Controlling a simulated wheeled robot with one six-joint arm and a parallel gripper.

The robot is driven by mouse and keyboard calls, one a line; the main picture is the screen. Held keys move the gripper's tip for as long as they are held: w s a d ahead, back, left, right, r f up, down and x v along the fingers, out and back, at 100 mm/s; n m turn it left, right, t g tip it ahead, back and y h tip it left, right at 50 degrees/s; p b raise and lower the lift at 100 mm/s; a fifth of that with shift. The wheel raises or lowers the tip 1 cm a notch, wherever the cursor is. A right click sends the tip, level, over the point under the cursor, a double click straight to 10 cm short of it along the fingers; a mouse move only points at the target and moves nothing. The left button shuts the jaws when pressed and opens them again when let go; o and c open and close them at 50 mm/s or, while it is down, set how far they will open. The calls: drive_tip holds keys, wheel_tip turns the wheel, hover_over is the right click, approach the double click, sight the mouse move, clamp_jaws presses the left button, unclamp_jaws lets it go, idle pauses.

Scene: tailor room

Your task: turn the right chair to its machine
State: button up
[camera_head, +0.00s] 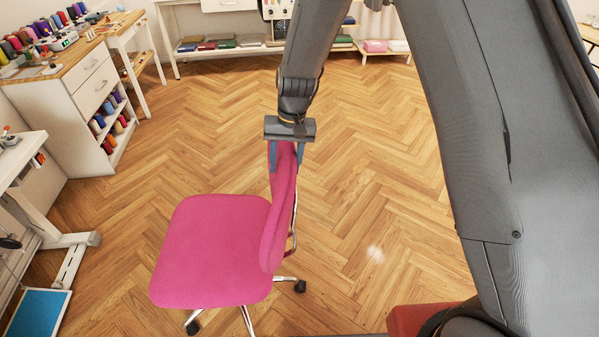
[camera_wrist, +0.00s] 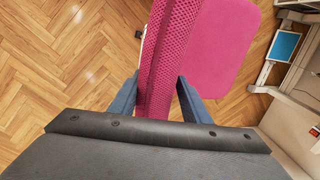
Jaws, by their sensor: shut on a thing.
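The pink swivel chair (camera_head: 212,250) stands on the wood floor with its seat toward the left and its backrest (camera_head: 280,215) on the right side. My gripper (camera_head: 286,158) is shut on the top of the backrest, one blue finger on each side. In the wrist view the backrest (camera_wrist: 168,60) runs between the two fingers (camera_wrist: 155,95), and the seat (camera_wrist: 222,45) lies beyond it to the right. A white machine table (camera_head: 45,225) stands at the left edge, and the seat faces its side. The machine on it is mostly cut off.
A white cabinet (camera_head: 80,110) with thread spools stands at the back left. A low shelf (camera_head: 235,45) with folded cloth is at the back. The floor (camera_head: 370,160) around the chair is clear.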

sight(285, 145)
drive_tip(key=w, duration=0.1)
drive_tip(key=w+n+b, duration=0.1)
drive_tip(key=shift+w+a, duration=0.25)
drive_tip(key=shift+w, duration=0.1)
drive_tip(key=o, duration=1.5)
drive_tip(key=shift+w+d+r+b, duration=0.1)
drive_tip(key=shift+d+r+b, duration=0.15)
drive_tip(key=shift+r, duration=1.05)
drive_tip(key=shift+s+d+r+b, duration=0.1)
drive_tip(key=shift+r+b, duration=0.25)
drive_tip(key=shift+r, duration=0.95)
drive_tip(key=shift+w+d+r+b, duration=0.1)
drive_tip(key=shift+d+r+b, duration=0.15)
drive_tip(key=shift+r, duration=1.05)
